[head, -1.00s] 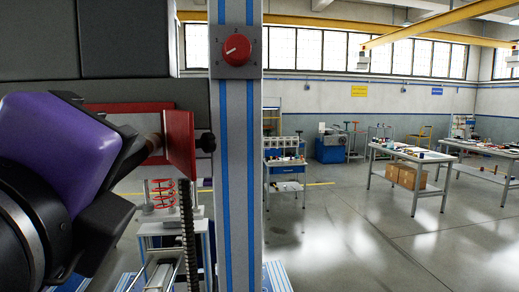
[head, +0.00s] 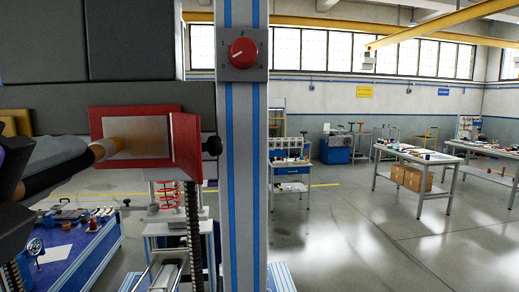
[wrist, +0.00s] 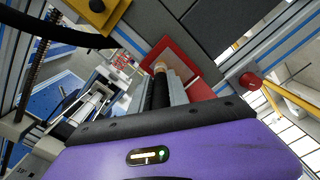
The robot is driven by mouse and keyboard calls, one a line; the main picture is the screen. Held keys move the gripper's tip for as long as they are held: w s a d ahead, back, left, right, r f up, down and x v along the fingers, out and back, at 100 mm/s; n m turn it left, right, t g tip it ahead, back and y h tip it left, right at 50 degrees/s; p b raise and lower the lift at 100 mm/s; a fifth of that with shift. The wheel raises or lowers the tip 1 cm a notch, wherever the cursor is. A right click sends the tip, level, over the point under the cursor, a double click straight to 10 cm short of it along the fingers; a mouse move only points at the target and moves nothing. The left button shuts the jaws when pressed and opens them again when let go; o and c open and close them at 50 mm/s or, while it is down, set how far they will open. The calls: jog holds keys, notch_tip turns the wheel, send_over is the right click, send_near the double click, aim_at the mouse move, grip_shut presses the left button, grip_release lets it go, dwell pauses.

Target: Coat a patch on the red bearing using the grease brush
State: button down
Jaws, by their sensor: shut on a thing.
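The red bearing (head: 97,115) is a red-framed block with a grey face and a red side plate, below dark grey panels. It also shows in the wrist view (wrist: 153,52). My gripper (head: 68,156) comes in from the left in the head view. In the wrist view my gripper (wrist: 162,95) is shut on the dark handle of the grease brush (wrist: 158,90). The tan tip of the brush (head: 103,149) overlaps the grey face; I cannot tell whether it touches. A brownish tint shows on that face right of the tip. The gripped part is mostly hidden in the head view.
A striped upright column (head: 241,170) with a red dial (head: 243,52) stands right of the bearing. A threaded rod (head: 194,230) hangs below it. A blue bench (head: 85,255) with small items is at lower left. Open floor lies to the right, with far tables.

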jog(key=shift+w+d+r+p, duration=0.55)
jog(key=shift+w+d, duration=0.35)
jog(key=shift+d, duration=2.7)
jog(key=s+a, duration=0.2)
jog(key=a, duration=0.6)
jog(key=shift+s+a, duration=0.1)
jog(key=shift+s, duration=0.05)
jog(key=shift+v, duration=2.9)
